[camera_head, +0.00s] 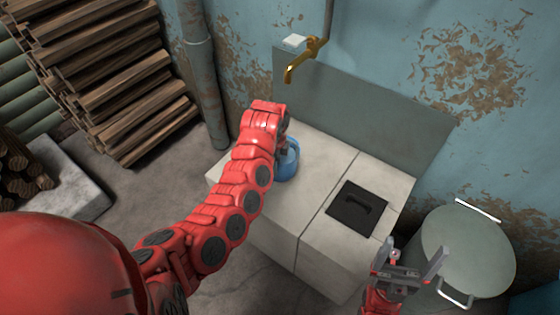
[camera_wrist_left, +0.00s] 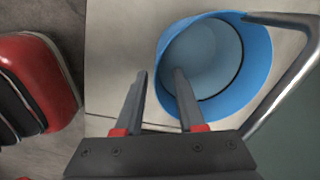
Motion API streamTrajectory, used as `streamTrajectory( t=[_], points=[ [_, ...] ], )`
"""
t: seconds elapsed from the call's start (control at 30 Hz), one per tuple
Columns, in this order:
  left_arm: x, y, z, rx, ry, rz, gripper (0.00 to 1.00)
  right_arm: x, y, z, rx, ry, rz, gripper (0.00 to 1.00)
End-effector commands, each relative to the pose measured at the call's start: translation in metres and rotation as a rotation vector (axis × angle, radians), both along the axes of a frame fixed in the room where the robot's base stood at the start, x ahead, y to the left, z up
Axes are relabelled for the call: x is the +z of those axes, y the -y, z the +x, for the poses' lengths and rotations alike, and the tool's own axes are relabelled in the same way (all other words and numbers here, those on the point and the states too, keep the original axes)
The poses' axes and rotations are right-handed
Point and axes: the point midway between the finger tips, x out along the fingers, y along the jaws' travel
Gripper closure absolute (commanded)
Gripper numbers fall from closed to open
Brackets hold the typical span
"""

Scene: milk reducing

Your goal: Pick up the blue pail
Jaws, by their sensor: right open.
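The blue pail (camera_head: 289,162) stands on the pale sink counter, partly hidden by my left wrist in the head view. In the left wrist view the pail (camera_wrist_left: 258,62) is seen from above, open and empty-looking. My left gripper (camera_wrist_left: 160,76) is open at the pail's near left rim. Its right finger overlaps the pail's opening and its left finger lies outside the wall; contact cannot be told. A grey bent bar (camera_wrist_left: 296,75), seemingly the pail's handle, shows at right. My right gripper (camera_head: 412,254) is open and empty, in front of the counter.
The counter (camera_head: 325,158) carries a black square lid (camera_head: 357,207). A brass tap (camera_head: 302,62) is on the wall behind. A large lidded grey-green can (camera_head: 468,250) stands at right, close to my right gripper. Stacked firewood (camera_head: 95,75) is at left.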

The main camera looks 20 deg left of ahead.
Motion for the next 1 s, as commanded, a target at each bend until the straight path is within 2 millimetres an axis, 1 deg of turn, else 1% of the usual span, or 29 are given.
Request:
streamTrajectory(
  t=[0.03,0.1,0.17,0.23,0.4,0.47,0.6,0.63,1.0],
  points=[
    [-0.013,-0.001,-0.001,-0.001,-0.005,0.002,0.61,-0.008,0.0,0.0,0.0,0.0,0.0,0.0],
    [-0.025,-0.001,0.0,-0.003,-0.004,0.001,0.61,-0.012,0.0,0.0,0.0,0.0,0.0,0.0],
    [-0.031,-0.001,0.002,-0.002,-0.001,0.001,0.61,-0.013,0.0,0.0,0.0,0.0,0.0,0.0],
    [-0.035,-0.001,0.002,-0.001,-0.001,0.0,0.61,-0.014,0.0,0.0,0.0,0.0,0.0,0.0],
    [-0.034,-0.001,0.003,0.0,0.0,0.0,0.61,-0.013,0.0,0.0,0.0,0.0,0.0,0.0],
    [-0.033,-0.001,0.003,0.0,0.0,0.0,0.71,-0.013,0.0,0.0,0.0,0.0,0.0,0.0],
    [-0.034,-0.001,0.003,-0.001,0.0,0.0,0.96,-0.013,0.0,0.0,0.0,0.0,0.0,0.0],
    [-0.034,-0.001,0.003,-0.001,0.0,0.0,1.0,-0.013,0.0,0.0,0.0,0.0,0.0,0.0],
    [-0.033,-0.001,0.003,-0.001,0.0,0.0,1.0,-0.013,0.0,0.0,0.0,0.0,0.0,0.0]
  ],
)
